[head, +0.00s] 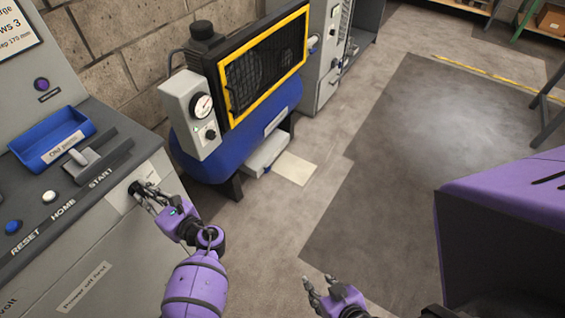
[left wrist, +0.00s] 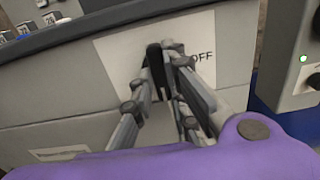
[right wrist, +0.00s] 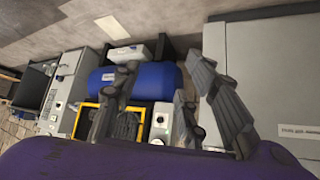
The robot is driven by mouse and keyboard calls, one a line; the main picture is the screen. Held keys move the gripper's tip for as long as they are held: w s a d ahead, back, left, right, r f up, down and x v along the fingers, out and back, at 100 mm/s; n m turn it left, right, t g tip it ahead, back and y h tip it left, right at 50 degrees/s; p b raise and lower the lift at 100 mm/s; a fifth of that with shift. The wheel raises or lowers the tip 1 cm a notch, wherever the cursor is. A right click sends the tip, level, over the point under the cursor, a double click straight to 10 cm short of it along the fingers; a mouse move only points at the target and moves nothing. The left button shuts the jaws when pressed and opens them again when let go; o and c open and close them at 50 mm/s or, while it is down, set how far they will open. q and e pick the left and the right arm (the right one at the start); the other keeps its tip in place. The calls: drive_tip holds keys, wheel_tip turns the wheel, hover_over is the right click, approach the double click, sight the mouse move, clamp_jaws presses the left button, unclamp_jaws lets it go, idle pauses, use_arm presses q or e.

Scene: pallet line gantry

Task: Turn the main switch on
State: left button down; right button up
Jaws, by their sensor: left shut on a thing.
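The main switch is a black handle (head: 133,187) on a white plate (head: 120,203) on the console's side face. In the left wrist view the handle (left wrist: 154,56) stands roughly upright against the plate (left wrist: 120,58), and the word OFF shows right of it. My left gripper (head: 143,191) is shut on the handle; its fingertips (left wrist: 164,58) hide part of it. My right gripper (head: 318,288) is open and empty over the floor, and its spread fingers (right wrist: 165,75) show in the right wrist view.
The console top carries a blue tray (head: 52,138), a grey lever (head: 97,160) and buttons marked RESET, HOME and START. A blue compressor (head: 278,115) with a yellow-framed guard stands just beyond the console. The floor (head: 390,190) to the right is clear.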

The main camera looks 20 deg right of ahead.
drive_tip(key=shift+w, duration=0.1)
use_arm(q)
drive_tip(key=c, duration=1.7)
unclamp_jaws()
drive_tip(key=shift+s, duration=0.15)
drive_tip(key=v, duration=1.2)
use_arm(e)
drive_tip(key=shift+w+a+r, duration=0.1)
drive_tip(key=shift+w+r, duration=0.1)
drive_tip(key=shift+w, duration=0.3)
drive_tip(key=shift+w+a+r, duration=0.1)
drive_tip(key=shift+w+r, duration=0.05)
drive_tip(key=shift+w, duration=0.3)
drive_tip(key=shift+s+f, duration=0.1)
drive_tip(key=shift+s, duration=0.05)
